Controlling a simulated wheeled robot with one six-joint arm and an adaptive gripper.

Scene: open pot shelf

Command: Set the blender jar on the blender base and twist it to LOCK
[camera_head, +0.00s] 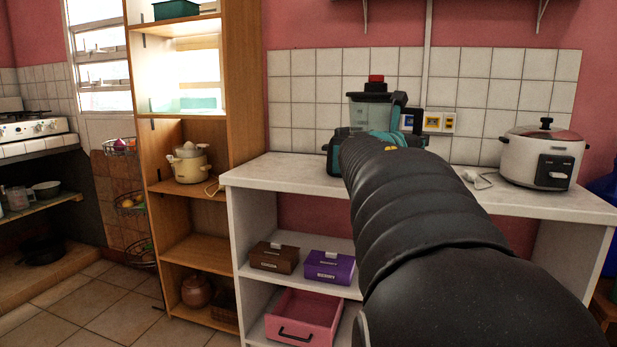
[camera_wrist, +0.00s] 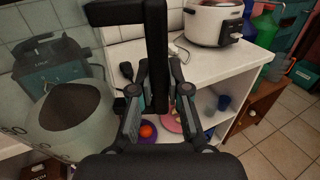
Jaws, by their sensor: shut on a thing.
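The blender jar (camera_head: 369,112) is clear, with a dark lid, a red cap and a dark handle, and looks upright at the back of the counter in the head view. The blender base (camera_head: 335,152), dark and teal, shows low at its left, mostly hidden by my arm. I cannot tell whether the jar is seated on it. In the wrist view the jar wall (camera_wrist: 38,140), with printed marks, fills the left side. My gripper (camera_wrist: 160,72) is shut on the jar's black handle (camera_wrist: 157,35), which runs between its fingers.
The white counter (camera_head: 285,172) carries a rice cooker (camera_head: 543,158) at the right, with a cable beside it. Wall sockets (camera_head: 437,122) are behind. A wooden shelf (camera_head: 243,110) stands close at the left. Boxes (camera_head: 330,266) and a pink drawer (camera_head: 303,318) sit below.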

